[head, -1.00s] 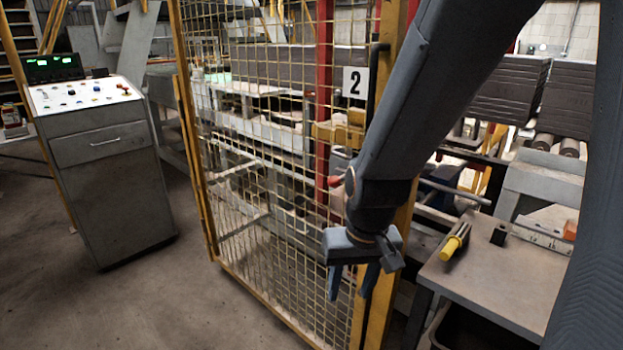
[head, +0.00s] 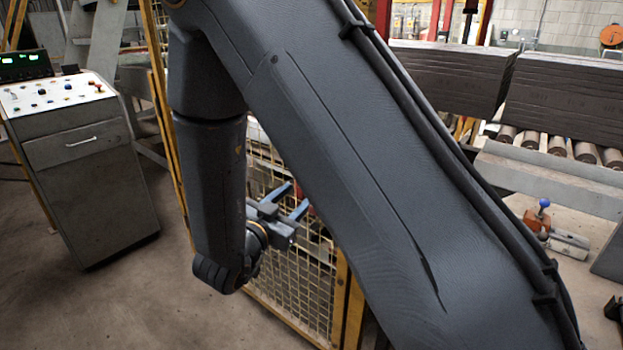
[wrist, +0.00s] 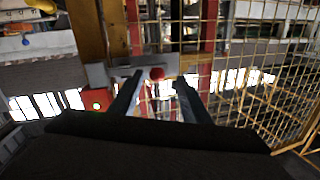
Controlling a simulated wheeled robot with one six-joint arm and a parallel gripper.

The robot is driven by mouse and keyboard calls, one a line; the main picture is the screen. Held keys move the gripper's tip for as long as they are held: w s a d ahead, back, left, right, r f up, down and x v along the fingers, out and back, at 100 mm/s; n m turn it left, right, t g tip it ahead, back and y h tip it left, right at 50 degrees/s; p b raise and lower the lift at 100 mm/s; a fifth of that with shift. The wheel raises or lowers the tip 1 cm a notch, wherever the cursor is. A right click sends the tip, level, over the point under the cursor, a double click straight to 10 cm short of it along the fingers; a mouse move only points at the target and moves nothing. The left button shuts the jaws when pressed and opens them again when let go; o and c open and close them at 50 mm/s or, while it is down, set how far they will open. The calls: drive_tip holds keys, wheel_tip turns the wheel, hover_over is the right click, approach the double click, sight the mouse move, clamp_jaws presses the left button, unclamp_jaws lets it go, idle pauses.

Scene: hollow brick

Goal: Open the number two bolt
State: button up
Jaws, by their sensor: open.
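My gripper (head: 294,200) points toward the yellow mesh gate (head: 300,290) in the head view, its two blue-grey fingers apart. In the wrist view, my open gripper (wrist: 157,78) has a round red knob (wrist: 157,73) between and just beyond its fingertips. The knob sits at a grey metal bar or plate (wrist: 100,73) beside the yellow gate post (wrist: 88,28). I cannot tell whether the fingers touch it. The number 2 sign and the bolt are hidden behind my arm in the head view.
A grey control cabinet (head: 85,170) stands at the left. Rollers (head: 555,146) carrying dark blocks (head: 560,100) are at the right. A red block (wrist: 97,98) lies close to the left finger in the wrist view. Open floor (head: 130,290) lies in front of the cabinet.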

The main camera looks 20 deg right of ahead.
drive_tip(key=shift+h, duration=0.3)
drive_tip(key=shift+r+p+x, duration=0.15)
drive_tip(key=shift+p+x, duration=0.4)
drive_tip(key=shift+x, duration=1.3)
drive_tip(key=shift+r+p+x, duration=0.15)
drive_tip(key=shift+p+x, duration=0.35)
drive_tip(key=shift+x, duration=1.35)
drive_tip(key=shift+s+d, duration=0.15)
drive_tip(key=shift+d, duration=0.05)
clamp_jaws()
